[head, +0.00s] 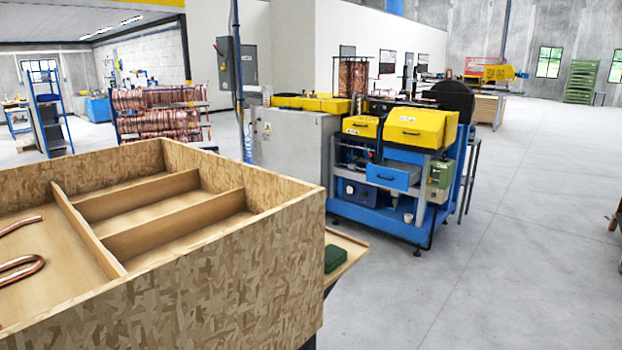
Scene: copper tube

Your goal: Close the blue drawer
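The blue drawer (392,176) is in the blue machine cart (385,206) right of the picture's centre. It sits under a yellow cover (420,128) and appears pulled partly out, with a dark handle on its front. How far it is out is hard to tell at this distance. Neither of my grippers shows in the head view, so their state is hidden.
A large chipboard crate (220,270) with dividers and bent copper tubes (20,268) fills the near left. A small ledge (346,246) with a green object (334,258) stands beside it. The grey floor (510,240) on the right is clear.

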